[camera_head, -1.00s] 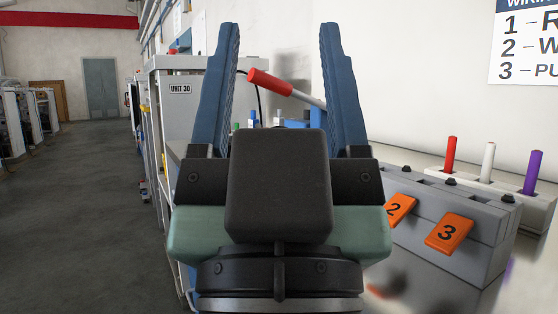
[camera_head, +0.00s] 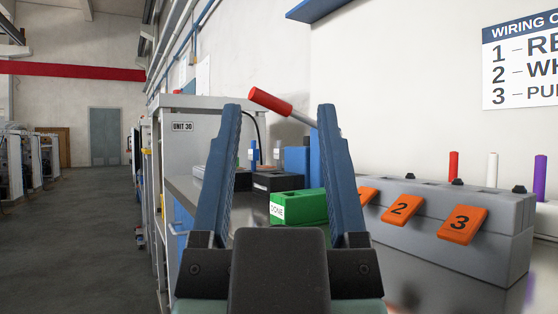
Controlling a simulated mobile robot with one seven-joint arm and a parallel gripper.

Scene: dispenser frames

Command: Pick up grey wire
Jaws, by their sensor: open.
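My gripper (camera_head: 279,108) is in the middle of the view, with its two blue fingers upright, spread apart and nothing between them. A red wire (camera_head: 453,166), a white wire (camera_head: 491,170) and a purple wire (camera_head: 540,178) stand upright at the right, well apart from my gripper. They show above and behind a grey block (camera_head: 510,255) with orange tabs numbered 2 (camera_head: 400,208) and 3 (camera_head: 462,225); another tab is partly hidden by my right finger.
A green box (camera_head: 308,207) marked DONE sits on the bench behind my fingers. A lever with a red handle (camera_head: 270,101) rises behind the gripper. A cabinet (camera_head: 172,150) marked UNIT 30 stands left of it. The floor (camera_head: 85,240) at the left is open. A wiring sign hangs at upper right.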

